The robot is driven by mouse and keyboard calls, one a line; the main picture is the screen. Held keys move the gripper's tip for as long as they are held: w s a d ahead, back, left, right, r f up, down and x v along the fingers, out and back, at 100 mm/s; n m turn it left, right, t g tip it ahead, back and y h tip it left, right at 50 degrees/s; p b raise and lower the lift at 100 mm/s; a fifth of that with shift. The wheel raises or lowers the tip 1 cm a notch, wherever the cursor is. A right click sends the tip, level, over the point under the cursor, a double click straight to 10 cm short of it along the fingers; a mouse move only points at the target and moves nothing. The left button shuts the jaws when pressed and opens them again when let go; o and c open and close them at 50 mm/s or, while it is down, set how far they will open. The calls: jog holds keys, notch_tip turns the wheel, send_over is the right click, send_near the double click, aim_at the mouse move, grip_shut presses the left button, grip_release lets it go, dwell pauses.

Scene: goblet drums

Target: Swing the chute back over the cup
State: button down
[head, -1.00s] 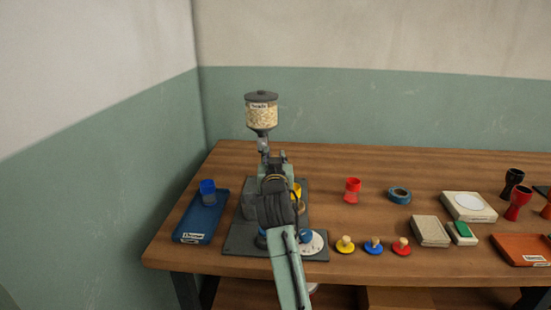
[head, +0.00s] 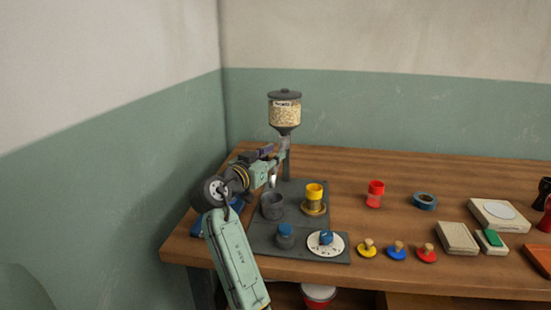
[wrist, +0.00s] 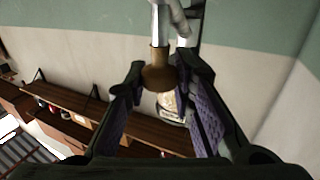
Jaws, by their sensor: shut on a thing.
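The hopper (head: 285,110), a clear jar of pale beads with a dark lid, stands on a post at the back of the grey base plate (head: 258,240). My gripper (head: 278,153) is just below it. In the wrist view it is shut on a brown knob (wrist: 158,78) on a pale metal rod (wrist: 158,28). The chute is mostly hidden by my gripper; a pale metal piece (head: 272,181) shows below it, left of the yellow cup. The yellow cup (head: 314,191) stands upright in a brass holder on the plate. A grey cup-like holder (head: 272,206) is left of it.
A blue knob on a white dial (head: 326,240) and a blue-topped post (head: 285,236) stand at the plate's front. A red cup (head: 376,193), tape roll (head: 424,201) and several knobbed discs lie to the right. My arm partly covers the blue tray (head: 200,225).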

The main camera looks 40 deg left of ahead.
jog(key=shift+a, duration=0.1)
jog(key=c, duration=1.4)
grip_release()
jog(key=s+d, duration=0.1)
jog(key=s, duration=1.1)
jog(key=shift+d, duration=0.35)
